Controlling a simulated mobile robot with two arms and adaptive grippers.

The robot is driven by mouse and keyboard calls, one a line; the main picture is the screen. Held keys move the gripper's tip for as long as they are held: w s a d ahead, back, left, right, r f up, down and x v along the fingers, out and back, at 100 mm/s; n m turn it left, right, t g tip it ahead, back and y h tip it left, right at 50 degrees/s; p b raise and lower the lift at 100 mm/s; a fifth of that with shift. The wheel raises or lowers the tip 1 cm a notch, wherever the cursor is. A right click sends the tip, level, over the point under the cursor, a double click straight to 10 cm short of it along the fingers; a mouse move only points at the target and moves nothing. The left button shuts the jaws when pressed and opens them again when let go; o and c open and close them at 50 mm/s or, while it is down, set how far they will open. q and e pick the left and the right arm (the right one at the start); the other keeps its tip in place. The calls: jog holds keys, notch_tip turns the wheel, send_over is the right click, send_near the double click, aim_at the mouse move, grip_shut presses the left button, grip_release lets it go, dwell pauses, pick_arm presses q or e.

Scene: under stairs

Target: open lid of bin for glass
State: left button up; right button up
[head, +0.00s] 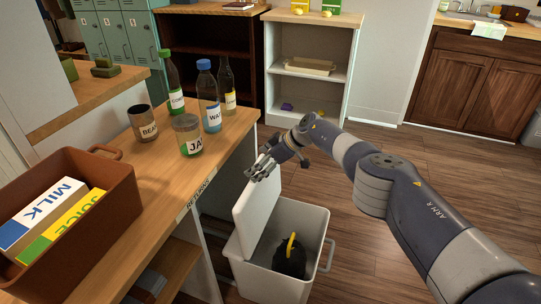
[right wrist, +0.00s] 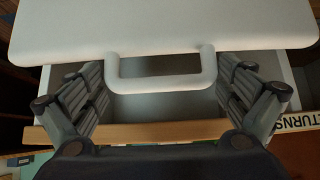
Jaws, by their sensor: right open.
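A light grey bin (head: 312,220) stands on the floor beside the wooden counter. Its white lid (head: 257,207) is up, standing nearly upright at the counter side, so the inside shows. A dark object with a yellow part (head: 290,262) lies in the bin. I see no label telling that this is the bin for glass. My right gripper (head: 262,168) is at the lid's upper edge. In the right wrist view the lid (right wrist: 165,25) has a white loop handle (right wrist: 160,84), and my open right gripper's fingers stand on either side of it, apart from it. My left gripper is not in view.
The counter (head: 150,185) holds bottles (head: 209,95), a jar (head: 187,135), a can (head: 142,122) and a brown box (head: 105,207) with cartons. Its edge, marked "RETURNS", is close to the lid. A white shelf (head: 310,45) stands behind. Wooden floor (head: 450,160) is clear at right.

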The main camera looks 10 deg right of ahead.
jog(key=v, duration=1.2)
jog(key=shift+w, duration=0.1)
dwell(0.4)
